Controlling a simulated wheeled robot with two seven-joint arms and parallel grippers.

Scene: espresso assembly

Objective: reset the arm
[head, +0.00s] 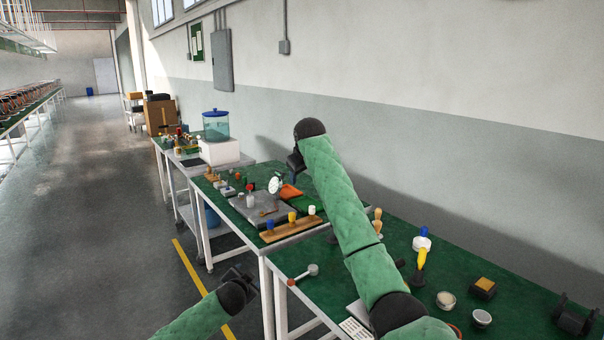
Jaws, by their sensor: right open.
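My right arm, in a green quilted sleeve, reaches up from the bottom right over the benches. My left arm comes in low from the left. Its dark gripper (237,275) is over the floor beside the bench legs, partly visible and too small to tell its jaws. What stands directly behind my right arm is hidden.
A wooden rack (290,231) with coloured-top pieces and a grey plate (262,208) are on the middle bench. The near green bench (510,303) holds a yellow-and-white bottle (421,252), a portafilter-like tool (312,270) and small cups. A blue-lidded tank (215,126) stands farther back. The left aisle is clear.

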